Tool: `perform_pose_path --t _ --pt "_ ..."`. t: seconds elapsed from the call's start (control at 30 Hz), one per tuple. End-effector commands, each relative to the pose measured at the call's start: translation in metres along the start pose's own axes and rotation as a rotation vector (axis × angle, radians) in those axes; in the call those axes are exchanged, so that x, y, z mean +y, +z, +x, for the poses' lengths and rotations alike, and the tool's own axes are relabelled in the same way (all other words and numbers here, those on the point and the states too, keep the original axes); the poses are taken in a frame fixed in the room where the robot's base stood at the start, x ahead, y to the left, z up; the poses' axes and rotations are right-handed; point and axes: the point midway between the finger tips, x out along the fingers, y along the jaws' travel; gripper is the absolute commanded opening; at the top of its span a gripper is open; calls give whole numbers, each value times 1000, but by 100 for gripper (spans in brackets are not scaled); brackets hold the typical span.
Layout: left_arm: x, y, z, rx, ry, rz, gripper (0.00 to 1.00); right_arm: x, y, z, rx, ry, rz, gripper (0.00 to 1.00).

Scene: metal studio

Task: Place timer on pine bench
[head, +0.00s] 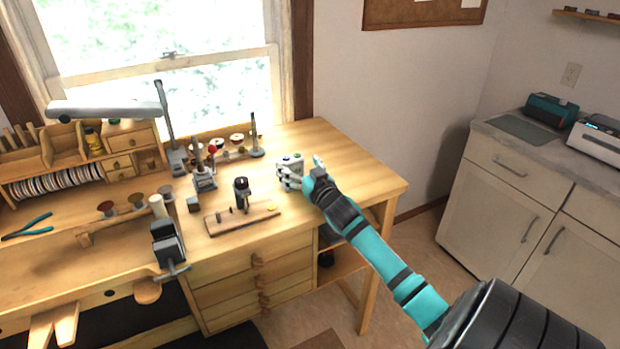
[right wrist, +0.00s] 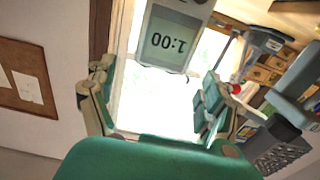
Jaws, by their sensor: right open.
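The timer (head: 291,160) is a small pale box with coloured buttons on top, at the right part of the pine bench (head: 345,165). In the right wrist view the timer (right wrist: 178,38) appears upside down, its display reading 1:00. My right gripper (head: 292,180) is at the timer in the head view, partly covering it. In the right wrist view its two fingers (right wrist: 157,100) are spread apart, with the timer just past the tips and no visible grip on it. I cannot tell whether the timer touches the bench top. My left gripper is not in view.
A small stand on a wooden base (head: 241,198), a grey vise (head: 168,243) and a lamp (head: 105,107) occupy the bench to the left. The bench's right end is clear. A cabinet (head: 520,190) with machines on top stands at right.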

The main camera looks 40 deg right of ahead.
Motion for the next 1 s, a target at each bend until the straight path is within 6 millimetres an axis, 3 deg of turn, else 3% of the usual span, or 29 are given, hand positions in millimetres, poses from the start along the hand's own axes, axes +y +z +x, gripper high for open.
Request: perform_pose_path --t 0.2,0.4,1.0 --pt "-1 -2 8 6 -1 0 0 0 3 -48 -3 -1 0 85" --pt "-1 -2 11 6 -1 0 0 0 2 -75 -1 -1 0 85" --pt "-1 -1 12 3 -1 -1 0 0 0 -82 -1 0 0 85"
